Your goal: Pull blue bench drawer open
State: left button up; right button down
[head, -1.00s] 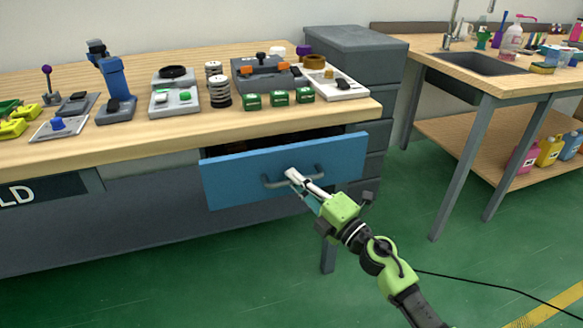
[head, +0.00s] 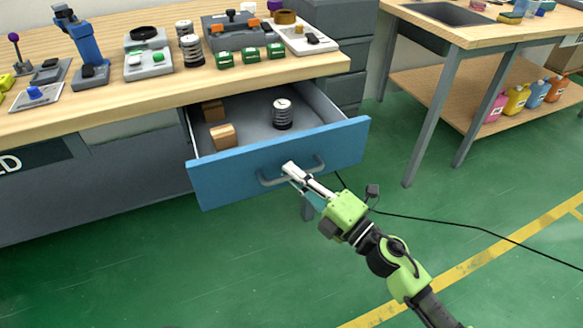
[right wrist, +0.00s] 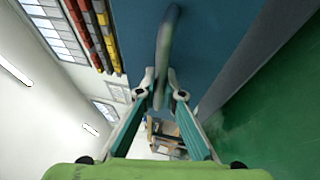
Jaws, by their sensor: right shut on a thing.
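The blue bench drawer (head: 228,178) stands well out from the wooden-topped bench, its inside showing. Its grey bar handle (head: 318,166) is on the front face. My right gripper (head: 290,169) is shut on the handle near its middle. In the right wrist view, the fingers (right wrist: 161,92) close on the handle (right wrist: 166,45) from both sides, against the blue front. Inside the drawer are a coil spring (head: 282,114) and small wooden blocks (head: 222,136). My left gripper is not in view.
The bench top (head: 120,96) carries several devices and green blocks along its front edge. A sink table (head: 455,36) with bottles on its lower shelf (head: 450,100) stands at the right. A black cable (head: 440,222) lies on the open green floor.

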jog(key=shift+s+d, duration=0.1)
jog(key=shift+s, duration=0.05)
jog(key=c, duration=2.1)
grip_release()
jog(key=shift+c, duration=0.2)
jog(key=v, duration=1.2)
